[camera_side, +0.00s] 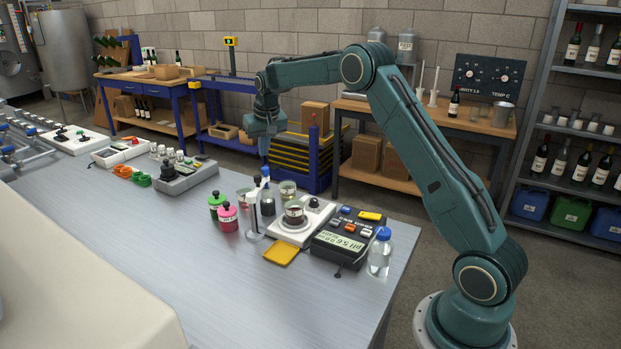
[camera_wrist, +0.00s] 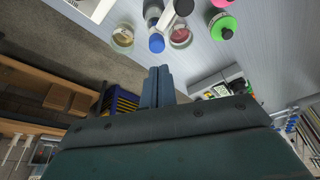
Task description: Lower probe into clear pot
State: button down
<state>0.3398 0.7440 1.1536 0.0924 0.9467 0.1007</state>
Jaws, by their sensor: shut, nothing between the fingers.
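My gripper (camera_side: 264,153) points down beyond the back edge of the bench, above and behind the glassware. In the wrist view its two fingers (camera_wrist: 157,86) are together with nothing between them. A black-topped piece (camera_side: 257,180) on a white stand (camera_side: 252,217) looks like the probe; its lower end is hard to make out. A pale yellowish, nearly clear pot (camera_side: 288,189) stands at the back and shows in the wrist view (camera_wrist: 122,38). A pinkish pot (camera_side: 243,195) is to its left, also in the wrist view (camera_wrist: 181,38). A dark-filled pot (camera_side: 294,213) sits on a white stirrer plate.
A blue-capped bottle (camera_side: 267,201) stands between the pots. A meter (camera_side: 348,238), a clear blue-capped bottle (camera_side: 379,256) and a yellow pad (camera_side: 282,251) are nearby.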

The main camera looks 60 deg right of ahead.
jog(key=shift+r, duration=1.2)
jog(key=shift+s+a+r, duration=0.1)
jog(key=shift+a+r, duration=0.05)
jog(key=s+a+r+n+t, duration=0.1)
jog(key=s+a+r+n, duration=0.1)
jog(key=s+a+r, duration=0.6)
jog(key=s+a+r+n, duration=0.1)
jog(key=s+a+r, duration=0.5)
jog(key=s, duration=0.5)
jog(key=s+a+f+n, duration=0.1)
jog(key=s+a+f, duration=0.1)
jog(key=s, duration=0.5)
jog(key=s+a+f+n+t+y, duration=0.1)
jog(key=s+a+f, duration=0.1)
jog(key=s, duration=0.5)
jog(key=s+a+f+n, duration=0.1)
jog(key=s+a+f, duration=0.2)
jog(key=s, duration=0.5)
jog(key=shift+a+t+y, duration=0.3)
jog(key=shift+a, duration=0.4)
